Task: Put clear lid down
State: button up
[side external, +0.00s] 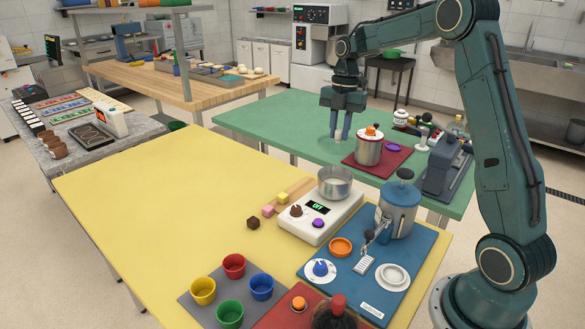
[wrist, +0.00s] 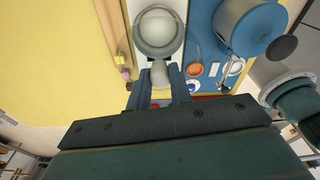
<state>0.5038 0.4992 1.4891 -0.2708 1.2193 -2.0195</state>
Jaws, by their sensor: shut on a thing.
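That piece shows between the fingertips in the wrist view. A steel pot (side external: 369,149) with an orange-and-white top stands on the red mat (side external: 400,166), right of my gripper.
The green table is clear left of my gripper.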

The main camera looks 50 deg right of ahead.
dwell(0.5)
jog(key=a, duration=2.5)
jog(key=shift+w, duration=0.35)
jog(key=shift+a, duration=0.1)
notch_tip(320, 180, down, 20)
jog(key=shift+r, duration=0.1)
jog(key=o, duration=0.9)
